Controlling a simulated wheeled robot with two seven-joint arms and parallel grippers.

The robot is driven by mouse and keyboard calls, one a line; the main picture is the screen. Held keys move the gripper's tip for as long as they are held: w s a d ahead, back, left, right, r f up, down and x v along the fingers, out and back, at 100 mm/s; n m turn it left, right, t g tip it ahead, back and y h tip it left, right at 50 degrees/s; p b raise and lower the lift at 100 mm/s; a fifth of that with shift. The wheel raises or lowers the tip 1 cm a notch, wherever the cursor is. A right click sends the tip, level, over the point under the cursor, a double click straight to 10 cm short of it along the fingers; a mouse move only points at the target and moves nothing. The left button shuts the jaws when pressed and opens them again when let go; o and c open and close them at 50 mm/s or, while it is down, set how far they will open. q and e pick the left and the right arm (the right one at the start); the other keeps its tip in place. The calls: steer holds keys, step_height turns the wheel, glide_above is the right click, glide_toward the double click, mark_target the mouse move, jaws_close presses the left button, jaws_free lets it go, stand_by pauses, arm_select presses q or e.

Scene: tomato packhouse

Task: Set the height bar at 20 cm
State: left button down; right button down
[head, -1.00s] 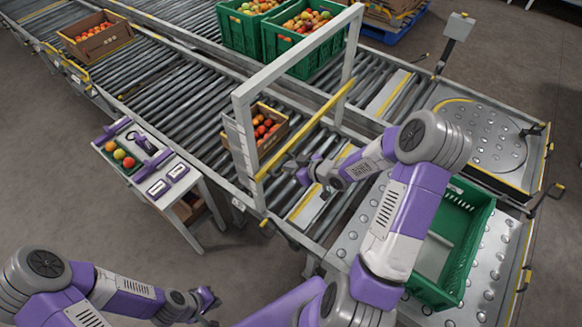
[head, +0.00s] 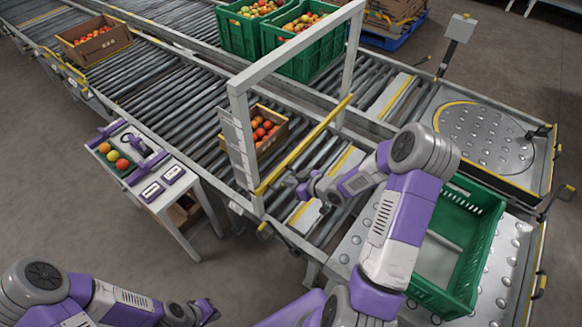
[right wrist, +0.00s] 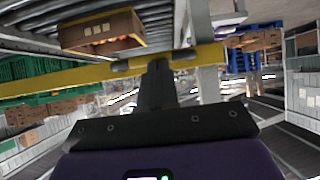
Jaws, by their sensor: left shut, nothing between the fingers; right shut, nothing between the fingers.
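The yellow height bar (head: 305,146) spans the two posts of a grey portal frame (head: 300,47) over the roller conveyor. A pale scale plate (head: 238,150) is on the near post; its markings are too small to read. My right gripper (head: 291,180) is shut and empty, close beside the bar near its near end. In the right wrist view the bar (right wrist: 60,78) crosses the picture, and the shut fingers (right wrist: 158,75) reach it; I cannot tell for certain whether they touch. My left gripper (head: 212,311) is shut and empty, low at the front, away from the bar.
A cardboard box of tomatoes (head: 282,140) sits on the rollers just behind the bar. A green crate (head: 480,235) stands on the ball table at right, beside my right arm. A small side table (head: 178,203) stands at left. Full green crates (head: 253,37) are behind.

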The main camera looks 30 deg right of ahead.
steer(key=shift+s+f, duration=0.15)
steer(key=shift+f, duration=0.05)
steer(key=s+d+r+p, duration=0.3)
steer(key=s+r+p, duration=0.4)
steer(key=s+r, duration=0.1)
steer(key=shift+d+r, duration=0.25)
steer(key=shift+r, duration=0.65)
steer(key=s+a+f+m+g, duration=0.1)
steer(key=a+f+m+g, duration=0.35)
steer(key=a+f, duration=0.7)
steer(key=s+a+f+m+g, duration=0.3)
steer(key=s+a+f+g, duration=0.2)
steer(key=s+a, duration=0.6)
steer(key=shift+s+a+f, duration=0.15)
steer(key=shift+s+f, duration=0.05)
steer(key=shift+s, duration=0.2)
